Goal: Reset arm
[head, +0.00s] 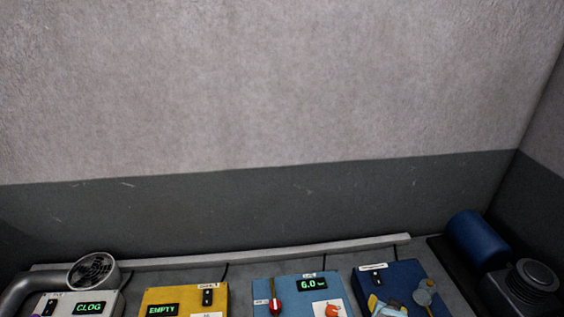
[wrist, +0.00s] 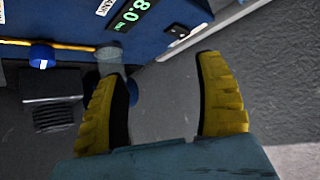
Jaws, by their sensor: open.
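My gripper (wrist: 165,110) shows in the wrist view with two yellow ribbed fingers spread wide apart. It is open, and nothing is held between the fingers. A grey floor or bench surface shows through the gap. A blue box (wrist: 165,12) with a green display reading 8.0 lies beyond the fingertips at the top of the wrist view. In the head view, my gripper cannot be clearly made out.
The head view shows a CLOG box (head: 75,304), a yellow EMPTY box (head: 186,297), a light blue 6.0 box (head: 300,292) and a dark blue box (head: 402,275) along the bottom. The wall above is bare.

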